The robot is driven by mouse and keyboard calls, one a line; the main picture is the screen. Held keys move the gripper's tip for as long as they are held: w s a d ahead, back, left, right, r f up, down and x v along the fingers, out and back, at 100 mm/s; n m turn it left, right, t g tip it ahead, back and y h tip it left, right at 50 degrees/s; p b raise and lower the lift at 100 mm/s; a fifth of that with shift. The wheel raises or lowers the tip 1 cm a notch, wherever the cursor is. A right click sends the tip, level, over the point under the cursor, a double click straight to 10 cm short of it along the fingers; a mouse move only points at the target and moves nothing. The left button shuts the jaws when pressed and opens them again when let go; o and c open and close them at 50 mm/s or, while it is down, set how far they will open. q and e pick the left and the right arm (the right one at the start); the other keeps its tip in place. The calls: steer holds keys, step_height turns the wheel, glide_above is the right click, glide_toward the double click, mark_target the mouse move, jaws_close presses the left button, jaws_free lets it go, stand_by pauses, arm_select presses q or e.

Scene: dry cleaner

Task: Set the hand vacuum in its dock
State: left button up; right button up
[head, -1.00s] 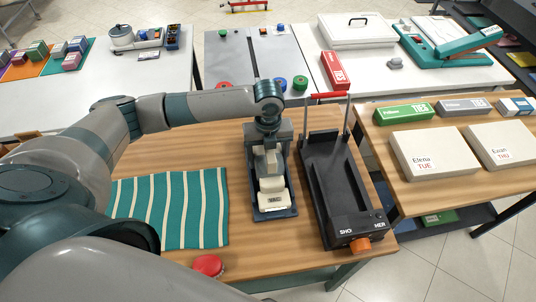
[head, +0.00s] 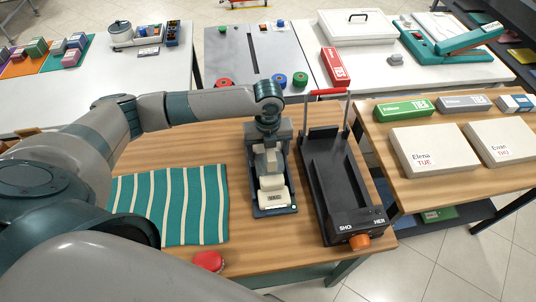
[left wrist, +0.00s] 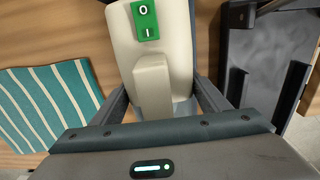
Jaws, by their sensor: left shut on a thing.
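The cream hand vacuum (head: 274,188) lies within the outline of its dark blue dock (head: 272,212), on the wooden table. Whether it is fully seated cannot be told. A small white dot shows at the dock's near right corner. My left gripper (head: 268,148) is above the vacuum's far part, shut on it. In the left wrist view the vacuum's body (left wrist: 165,48) has a green O/I switch (left wrist: 145,20), and its raised grip (left wrist: 153,85) runs down between my left fingers (left wrist: 165,100). My right gripper is out of view.
A black tray-like device (head: 335,185) with a red bar and orange knob stands close to the dock's right. A striped teal cloth (head: 170,205) lies left, and a red button (head: 208,261) sits at the front edge. Bare wood separates cloth and dock.

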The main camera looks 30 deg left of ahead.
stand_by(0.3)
arm_select(q)
steer(key=o, duration=1.8)
steer(key=shift+c, duration=0.2)
steer(key=shift+f, duration=0.15)
step_height(320, 180, up, 16)
steer(key=b, duration=0.3)
steer(key=shift+r+b, duration=0.25)
steer(key=shift+b, duration=0.05)
steer(key=shift+r, duration=0.55)
